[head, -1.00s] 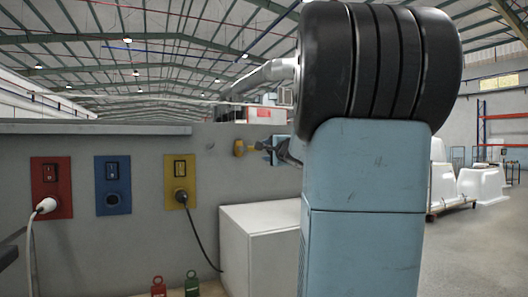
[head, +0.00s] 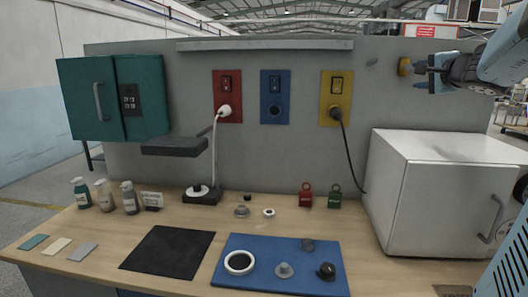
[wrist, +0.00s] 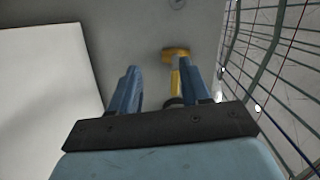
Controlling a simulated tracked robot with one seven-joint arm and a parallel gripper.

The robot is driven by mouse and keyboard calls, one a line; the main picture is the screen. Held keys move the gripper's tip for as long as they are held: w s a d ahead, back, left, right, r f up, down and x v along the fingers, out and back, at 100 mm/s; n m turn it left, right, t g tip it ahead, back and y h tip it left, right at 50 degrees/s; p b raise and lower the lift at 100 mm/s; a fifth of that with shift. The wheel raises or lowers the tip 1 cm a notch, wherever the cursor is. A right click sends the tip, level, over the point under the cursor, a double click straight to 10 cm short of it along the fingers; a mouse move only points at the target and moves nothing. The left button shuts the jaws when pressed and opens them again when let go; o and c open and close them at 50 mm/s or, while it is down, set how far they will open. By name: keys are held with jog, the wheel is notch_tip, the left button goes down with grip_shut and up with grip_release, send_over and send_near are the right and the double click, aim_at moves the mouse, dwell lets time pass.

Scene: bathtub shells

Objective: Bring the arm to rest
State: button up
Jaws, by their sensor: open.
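My gripper (head: 420,76) is at the upper right of the head view, beside the grey back wall panel (head: 300,140). Its two blue fingers are apart with nothing held between them; they also show in the wrist view (wrist: 160,88). A yellow fitting (head: 404,66) on the panel is just left of the fingertips. In the wrist view the yellow fitting (wrist: 177,54) shows beyond the fingers, nearer the right one. I cannot tell the exact gap. My arm runs off the right edge of the head view.
A white cabinet (head: 400,205) stands on the bench below my gripper. Red (head: 228,97), blue (head: 275,97) and yellow (head: 336,98) socket plates are on the panel. Small parts lie on a blue mat (head: 295,250). A teal wall box (head: 140,97) is at left.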

jog(key=s+a+f+n+g+y, duration=0.3)
jog(key=s+a+f+n, duration=0.25)
jog(key=a, duration=0.45)
jog(key=s+a+f+n+g+y, duration=0.2)
jog(key=s+a+f+n+g, duration=0.3)
jog(key=a, duration=0.6)
jog(key=s+f+n+g+h, duration=0.1)
jog(key=s+f+n+h, duration=0.1)
jog(key=s+f, duration=0.4)
jog(key=s+a+f+n+g+h, duration=0.1)
jog(key=s+f+n+g+h, duration=0.1)
jog(key=s+f, duration=0.4)
jog(key=s+n+h, duration=0.1)
jog(key=s, duration=0.4)
jog(key=shift+n, duration=0.35)
jog(key=shift+s, duration=0.1)
